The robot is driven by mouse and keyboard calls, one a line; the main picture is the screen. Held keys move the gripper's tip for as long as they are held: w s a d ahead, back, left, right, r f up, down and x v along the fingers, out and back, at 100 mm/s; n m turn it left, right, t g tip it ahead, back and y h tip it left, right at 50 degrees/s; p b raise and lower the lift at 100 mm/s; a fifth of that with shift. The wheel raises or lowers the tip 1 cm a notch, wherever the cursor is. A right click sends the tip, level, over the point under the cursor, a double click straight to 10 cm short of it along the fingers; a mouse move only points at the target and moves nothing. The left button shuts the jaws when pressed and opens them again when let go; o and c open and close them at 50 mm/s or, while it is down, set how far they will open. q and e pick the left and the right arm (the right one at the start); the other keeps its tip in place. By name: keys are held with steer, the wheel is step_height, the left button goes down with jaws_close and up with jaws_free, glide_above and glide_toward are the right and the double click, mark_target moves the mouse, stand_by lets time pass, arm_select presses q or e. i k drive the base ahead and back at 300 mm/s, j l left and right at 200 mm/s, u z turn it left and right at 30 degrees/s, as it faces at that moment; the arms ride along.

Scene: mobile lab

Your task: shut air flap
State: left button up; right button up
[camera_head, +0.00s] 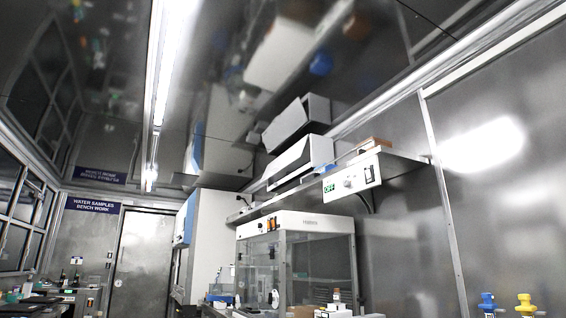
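No part that I can surely name as the air flap shows in the head view. A white open-fronted box (312,153) with a slanted panel sits on the wall shelf. A similar white shape shows just above it; I cannot tell whether it is a reflection in the shiny ceiling. To its right, a white control panel (361,181) on the shelf edge carries a green OFF sign (330,188) and a knob. Neither of my grippers is in view.
A clear-sided cabinet (296,262) stands on the bench below the shelf. A tall white cabinet (213,240) is left of it. A closed door (143,262) is at the back. Blue (487,302) and yellow (525,303) valve handles are at lower right.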

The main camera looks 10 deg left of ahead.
mark_target(294, 153)
steer(key=i+j+u, duration=0.3)
steer(key=i+j, duration=0.15)
steer(key=i+j+u, duration=0.35)
steer(key=i, duration=0.25)
steer(key=i+j+u, duration=0.15)
steer(key=i+u, duration=0.15)
steer(key=i, duration=0.25)
steer(key=i+u, duration=0.3)
steer(key=i, duration=0.3)
steer(key=i+z, duration=0.2)
steer(key=i, duration=0.25)
steer(key=i+j+z, duration=0.2)
steer(key=i, duration=0.25)
steer(key=i+j+z, duration=0.2)
steer(key=i, duration=0.2)
steer(key=i+j+z, duration=0.2)
steer(key=i, duration=0.25)
